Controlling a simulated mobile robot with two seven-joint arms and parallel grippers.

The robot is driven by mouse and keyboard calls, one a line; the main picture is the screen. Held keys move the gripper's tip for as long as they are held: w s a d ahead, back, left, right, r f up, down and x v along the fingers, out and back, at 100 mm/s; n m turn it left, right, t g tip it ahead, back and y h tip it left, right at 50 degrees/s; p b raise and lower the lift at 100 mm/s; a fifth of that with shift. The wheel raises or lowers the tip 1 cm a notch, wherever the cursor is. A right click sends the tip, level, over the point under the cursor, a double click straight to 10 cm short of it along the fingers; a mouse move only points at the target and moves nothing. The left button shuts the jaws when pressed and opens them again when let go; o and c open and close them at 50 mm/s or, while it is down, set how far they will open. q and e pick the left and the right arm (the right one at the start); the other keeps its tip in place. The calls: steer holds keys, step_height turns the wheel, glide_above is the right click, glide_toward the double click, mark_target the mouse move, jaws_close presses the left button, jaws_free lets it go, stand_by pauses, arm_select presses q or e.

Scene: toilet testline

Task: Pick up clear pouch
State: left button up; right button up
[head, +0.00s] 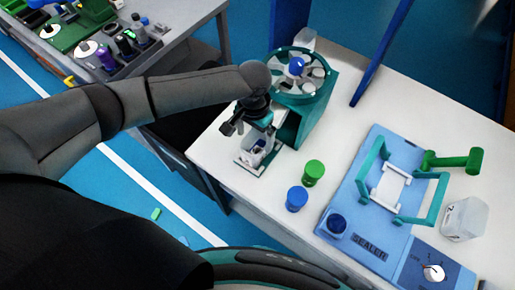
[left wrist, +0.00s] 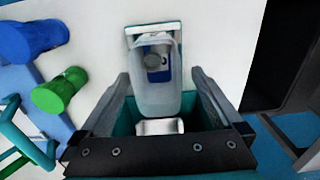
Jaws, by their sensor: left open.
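A clear pouch (left wrist: 150,98) shows in the left wrist view. It is translucent, with a grey round thing and a blue part showing in or through its upper end. It stands at a small teal-framed stand (left wrist: 178,27). In the head view the pouch (head: 257,153) is partly hidden just below my left gripper (head: 250,130). My left gripper is open, and in the left wrist view its fingers (left wrist: 160,82) are on either side of the pouch, with a gap visible at each side. I cannot tell whether either finger touches it. My right gripper is not in view.
A teal carousel stand (head: 312,112) is close behind the gripper. A blue jar (head: 297,199) and a green jar (head: 313,173) stand to the right. A blue sealer (head: 355,222) and another translucent container (head: 464,219) are farther right. The white table (head: 385,108) has free room behind the sealer.

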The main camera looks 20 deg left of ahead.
mark_target(258, 142)
arm_select(q)
steer(key=shift+w+d+f+b, duration=0.1)
steer(key=shift+f+b, duration=0.1)
steer(key=shift+f, duration=0.7)
steer(key=shift+w+d+f+b, duration=0.15)
steer(key=shift+f+b, duration=0.1)
steer(key=shift+f, duration=0.7)
steer(key=shift+w+d+f+b, duration=0.1)
steer(key=shift+f+b, duration=0.1)
steer(key=shift+f, duration=0.7)
steer(key=c, duration=1.4)
steer(key=shift+c, duration=0.2)
steer(key=shift+r, duration=0.15)
